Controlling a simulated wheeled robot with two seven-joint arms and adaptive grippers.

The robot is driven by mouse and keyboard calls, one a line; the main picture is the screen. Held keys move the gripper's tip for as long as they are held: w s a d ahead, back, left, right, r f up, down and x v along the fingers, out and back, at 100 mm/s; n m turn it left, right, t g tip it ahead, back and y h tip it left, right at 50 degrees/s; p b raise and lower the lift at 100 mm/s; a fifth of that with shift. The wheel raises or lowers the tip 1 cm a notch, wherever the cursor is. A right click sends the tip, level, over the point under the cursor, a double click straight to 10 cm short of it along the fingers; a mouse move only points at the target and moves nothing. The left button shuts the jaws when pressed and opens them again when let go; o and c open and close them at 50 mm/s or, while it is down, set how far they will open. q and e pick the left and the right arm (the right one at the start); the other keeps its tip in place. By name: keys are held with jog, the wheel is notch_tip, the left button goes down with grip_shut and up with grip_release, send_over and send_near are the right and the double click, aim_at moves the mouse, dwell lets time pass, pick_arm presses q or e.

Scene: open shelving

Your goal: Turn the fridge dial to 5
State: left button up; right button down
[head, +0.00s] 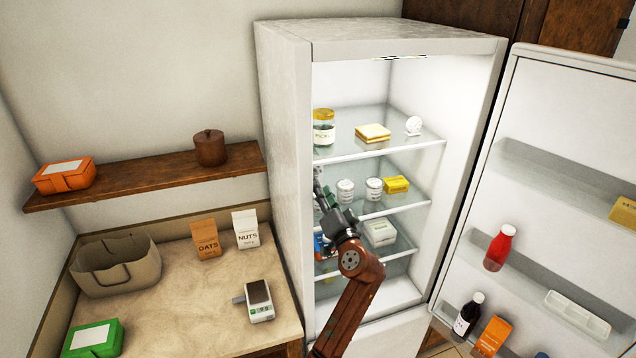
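The fridge (285,130) stands open, with its lit inside facing me. A small white round piece (413,125) is at the right of the top glass shelf; it may be the dial, but I cannot read any number on it. A strip with dark marks (400,57) shows at the fridge's ceiling, too small to read. My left gripper (319,186) is at the left side of the fridge opening, in front of the middle shelf, apart from the round piece and lower left of it. Its fingers are too small and overlapped to judge. My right gripper is not in view.
A jar (324,128) and a sandwich (373,133) share the top shelf. White tubs (374,188) and a yellow pack (396,184) stand below. The open door (560,120) holds bottles at right.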

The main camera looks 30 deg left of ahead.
pick_arm(q)
jog(key=r+v, duration=0.1)
jog(key=v, duration=0.5)
jog(key=shift+s+d+f, duration=0.25)
jog(key=shift+d+f, duration=0.05)
jog(key=shift+f, duration=0.25)
jog(key=shift+d, duration=0.1)
